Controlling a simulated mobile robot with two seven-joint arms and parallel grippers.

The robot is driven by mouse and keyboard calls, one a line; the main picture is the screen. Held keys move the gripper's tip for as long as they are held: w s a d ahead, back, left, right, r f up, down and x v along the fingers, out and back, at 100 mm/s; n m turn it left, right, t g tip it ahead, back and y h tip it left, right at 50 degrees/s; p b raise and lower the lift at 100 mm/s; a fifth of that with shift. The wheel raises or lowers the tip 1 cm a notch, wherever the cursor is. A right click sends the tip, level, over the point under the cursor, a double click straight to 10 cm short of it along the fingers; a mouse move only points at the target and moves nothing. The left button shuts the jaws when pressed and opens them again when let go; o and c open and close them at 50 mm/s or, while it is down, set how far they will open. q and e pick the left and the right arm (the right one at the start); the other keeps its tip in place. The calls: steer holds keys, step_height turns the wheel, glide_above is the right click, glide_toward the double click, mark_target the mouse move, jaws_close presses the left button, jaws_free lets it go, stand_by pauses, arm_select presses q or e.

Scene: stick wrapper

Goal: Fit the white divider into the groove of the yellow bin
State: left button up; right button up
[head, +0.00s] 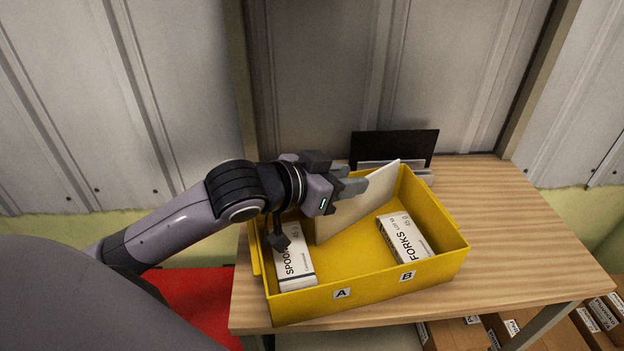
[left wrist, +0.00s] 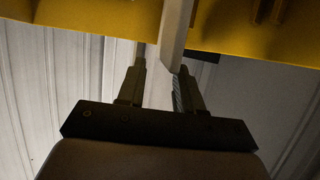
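The white divider (head: 345,215) stands at a slant inside the yellow bin (head: 375,301), between the A and B sides. One upper corner rises above the bin's back rim. Whether its edge sits in a groove is hidden. My left gripper (head: 354,185) is at the divider's upper left part, near the bin's back wall. In the left wrist view the fingers (left wrist: 160,88) are apart. The divider (left wrist: 178,30) shows as a pale strip close to the right finger, with a gap to the left finger. My right gripper is in neither view.
A white SPOONS box (head: 295,268) lies in the bin's left part and a FORKS box (head: 405,238) in its right part. A black panel in a grey holder (head: 394,148) stands behind the bin. The wooden table (head: 530,235) is clear at right.

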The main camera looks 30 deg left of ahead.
arm_select(q)
steer(key=v, duration=0.5)
steer(key=shift+s+a, duration=0.15)
steer(key=shift+s, duration=0.05)
steer(key=shift+p+v, duration=1.8)
steer(key=shift+p, duration=0.95)
steer(key=shift+r, duration=0.15)
